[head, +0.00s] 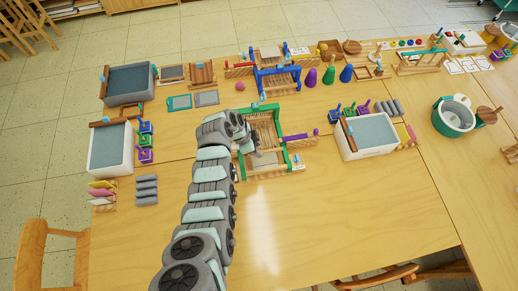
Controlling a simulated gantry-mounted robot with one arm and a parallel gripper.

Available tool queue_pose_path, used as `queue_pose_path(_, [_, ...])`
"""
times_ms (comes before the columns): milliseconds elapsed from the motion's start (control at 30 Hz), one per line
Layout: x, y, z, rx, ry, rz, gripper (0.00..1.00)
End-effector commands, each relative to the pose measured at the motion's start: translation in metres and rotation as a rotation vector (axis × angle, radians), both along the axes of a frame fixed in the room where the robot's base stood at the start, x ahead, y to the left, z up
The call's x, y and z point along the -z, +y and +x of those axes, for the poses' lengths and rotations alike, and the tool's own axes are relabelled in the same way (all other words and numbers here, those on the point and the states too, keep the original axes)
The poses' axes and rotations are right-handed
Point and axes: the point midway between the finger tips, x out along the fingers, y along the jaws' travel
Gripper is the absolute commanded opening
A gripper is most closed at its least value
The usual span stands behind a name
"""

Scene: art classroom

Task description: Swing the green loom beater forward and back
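A wooden loom (268,174) with green parts stands near the middle of the table in the head view. Its green beater (268,137) shows as a crossbar over the frame, and green side pieces show at the right. My arm comes in from the bottom and bends over the loom's left side. My gripper (256,153) is at the left part of the loom, close to the beater's left end. I cannot tell whether it touches the beater. The fingers are small and partly hidden by my arm, so their opening is unclear.
A loom with a blue beater (278,71) stands behind. White-grey tubs (112,150) (367,137) stand left and right, with small coloured blocks beside them. Purple, green and blue cones (328,77) stand at the back. A green pot (453,118) is at right. The front table is clear.

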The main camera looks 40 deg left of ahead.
Motion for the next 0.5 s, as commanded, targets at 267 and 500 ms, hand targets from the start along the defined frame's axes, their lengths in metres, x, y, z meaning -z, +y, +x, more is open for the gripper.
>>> queue_pose_path(267, [0.017,-0.003,0.007,0.001,-0.001,-0.003,0.36])
queue_pose_path(500, [0.022,-0.003,0.009,-0.001,-0.002,0.002,0.36])
